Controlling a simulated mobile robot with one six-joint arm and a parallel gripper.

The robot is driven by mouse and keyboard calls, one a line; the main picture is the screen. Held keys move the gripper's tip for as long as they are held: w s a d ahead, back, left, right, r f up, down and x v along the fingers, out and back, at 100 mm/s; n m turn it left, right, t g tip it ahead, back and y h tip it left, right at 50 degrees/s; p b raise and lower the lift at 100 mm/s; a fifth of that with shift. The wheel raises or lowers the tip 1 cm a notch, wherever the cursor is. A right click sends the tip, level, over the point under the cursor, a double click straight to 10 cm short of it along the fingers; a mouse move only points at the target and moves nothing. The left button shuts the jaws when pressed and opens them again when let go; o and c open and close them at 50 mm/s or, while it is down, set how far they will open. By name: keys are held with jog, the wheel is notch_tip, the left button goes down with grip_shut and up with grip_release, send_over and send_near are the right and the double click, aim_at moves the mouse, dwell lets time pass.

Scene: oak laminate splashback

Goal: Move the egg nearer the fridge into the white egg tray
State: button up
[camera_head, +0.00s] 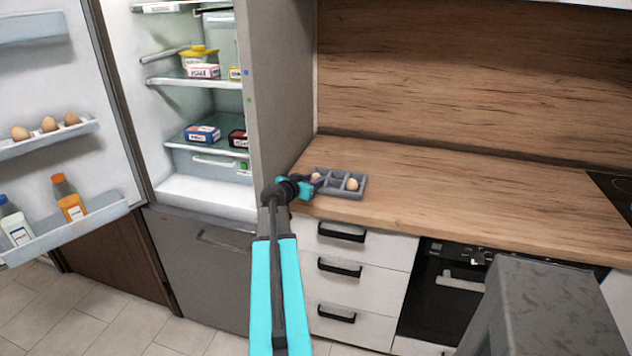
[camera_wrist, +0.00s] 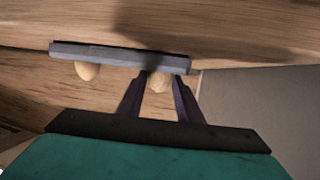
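Two brown eggs sit in a grey compartment tray (camera_head: 333,195) on the counter. The egg nearer the fridge (camera_head: 316,177) is at the tray's left end, partly hidden by my gripper (camera_head: 305,184). In the wrist view this egg (camera_wrist: 159,82) shows between the two fingertips of my gripper (camera_wrist: 160,88), which look open with a slight gap around it. The other egg (camera_head: 352,184) sits in a right compartment and also shows in the wrist view (camera_wrist: 88,71). The white egg tray (camera_head: 45,140) is on the open fridge door and holds several eggs (camera_head: 48,124).
The open fridge (camera_head: 200,190) holds boxes and tubs on its shelves. A lower door shelf (camera_head: 75,230) holds bottles (camera_head: 69,198). The fridge side wall (camera_head: 280,90) stands just left of the counter. The counter (camera_head: 460,200) is clear to the right, up to a dark hob (camera_head: 615,190).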

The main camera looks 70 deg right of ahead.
jog(key=c, duration=0.5)
jog(key=shift+c, duration=0.2)
jog(key=shift+r, duration=0.15)
jog(key=shift+r+b, duration=0.65)
jog(key=shift+r, duration=0.9)
jog(key=s+a, duration=0.2)
jog(key=s+a+b, duration=0.1)
jog(key=s+a, duration=0.1)
jog(key=a, duration=0.1)
jog(key=s+a+r+b, duration=0.1)
jog(key=s+a, duration=0.2)
jog(key=shift+a, duration=0.2)
jog(key=b, duration=0.2)
jog(key=shift+d+f+b, duration=0.15)
jog(key=shift+d+b, duration=0.05)
jog(key=shift+b, duration=0.1)
jog(key=b, duration=0.5)
jog(key=shift+s, duration=0.25)
jog(key=b, duration=0.5)
jog(key=shift+s+a, duration=0.2)
jog(key=shift+a, duration=0.1)
jog(key=a+b, duration=0.1)
jog(key=b, duration=0.4)
jog(key=shift+s, duration=0.25)
